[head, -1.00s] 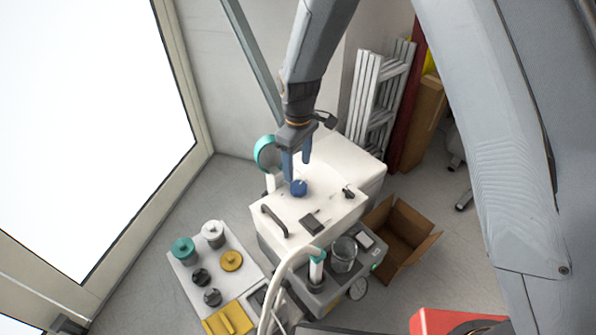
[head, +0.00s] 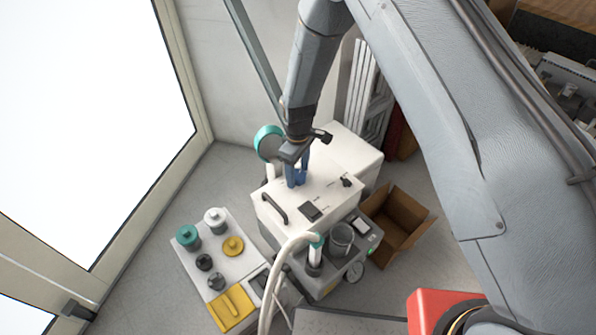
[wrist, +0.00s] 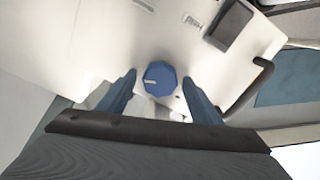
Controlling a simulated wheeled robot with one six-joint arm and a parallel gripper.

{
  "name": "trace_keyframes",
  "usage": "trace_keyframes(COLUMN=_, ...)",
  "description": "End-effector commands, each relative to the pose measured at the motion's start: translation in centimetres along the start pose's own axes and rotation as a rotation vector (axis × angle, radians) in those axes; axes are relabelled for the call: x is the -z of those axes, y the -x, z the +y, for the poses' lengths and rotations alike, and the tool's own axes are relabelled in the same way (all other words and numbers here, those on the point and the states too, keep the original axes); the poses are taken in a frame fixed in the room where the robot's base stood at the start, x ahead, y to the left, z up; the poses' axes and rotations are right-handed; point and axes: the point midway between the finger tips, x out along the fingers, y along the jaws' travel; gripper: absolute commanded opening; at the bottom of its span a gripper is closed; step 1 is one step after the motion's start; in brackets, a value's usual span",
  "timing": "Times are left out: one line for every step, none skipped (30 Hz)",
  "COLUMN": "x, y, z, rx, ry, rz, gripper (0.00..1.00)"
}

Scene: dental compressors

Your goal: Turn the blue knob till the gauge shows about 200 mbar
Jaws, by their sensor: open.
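The blue knob (wrist: 160,77) sits on the top of the white compressor housing (head: 325,195), with a pale pointer mark on its face in the wrist view. My gripper (head: 297,181) is over the housing top with its blue fingers pointing down at the knob. In the wrist view my gripper (wrist: 159,85) is open, with one finger on each side of the knob and a gap on both sides. In the head view the fingers mostly cover the knob. A teal-rimmed round gauge (head: 268,143) stands behind the housing at the left; its reading cannot be made out.
A grey unit with a glass jar (head: 341,240) and a white hose (head: 277,268) are in front. A cardboard box (head: 397,222) stands right. A tray with jars (head: 215,220) lies left.

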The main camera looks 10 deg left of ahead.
Motion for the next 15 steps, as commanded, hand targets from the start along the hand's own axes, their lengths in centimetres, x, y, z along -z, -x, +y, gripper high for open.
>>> trace_keyframes(x=0.01, y=-0.05, z=0.00, rx=0.000, ry=0.000, rz=0.000, gripper=0.59)
trace_keyframes(x=0.01, y=-0.06, z=0.00, rx=0.000, ry=0.000, rz=0.000, gripper=0.59)
trace_keyframes(x=0.01, y=-0.05, z=0.00, rx=0.000, ry=0.000, rz=0.000, gripper=0.59)
trace_keyframes(x=0.01, y=-0.04, z=0.00, rx=0.000, ry=0.000, rz=0.000, gripper=0.59)
trace_keyframes(x=0.01, y=-0.04, z=0.00, rx=0.000, ry=0.000, rz=0.000, gripper=0.59)
trace_keyframes(x=0.01, y=-0.03, z=-0.01, rx=0.000, ry=0.000, rz=0.000, gripper=0.59)
trace_keyframes(x=0.01, y=-0.03, z=-0.01, rx=0.000, ry=0.000, rz=0.000, gripper=0.56)
trace_keyframes(x=0.00, y=-0.03, z=-0.01, rx=0.000, ry=0.000, rz=0.000, gripper=0.50)
trace_keyframes(x=0.01, y=-0.02, z=-0.01, rx=0.000, ry=0.000, rz=0.000, gripper=0.44)
trace_keyframes(x=0.01, y=-0.02, z=-0.01, rx=0.000, ry=0.000, rz=0.000, gripper=0.39)
trace_keyframes(x=0.00, y=-0.02, z=-0.01, rx=0.000, ry=0.000, rz=0.000, gripper=0.34)
trace_keyframes(x=0.00, y=-0.01, z=-0.01, rx=0.000, ry=0.000, rz=0.000, gripper=0.27)
trace_keyframes(x=0.00, y=-0.02, z=-0.02, rx=0.000, ry=0.000, rz=0.000, gripper=0.22)
trace_keyframes(x=0.00, y=-0.01, z=-0.01, rx=0.000, ry=0.000, rz=0.000, gripper=0.18)
trace_keyframes(x=0.00, y=-0.01, z=-0.01, rx=0.000, ry=0.000, rz=0.000, gripper=0.18)
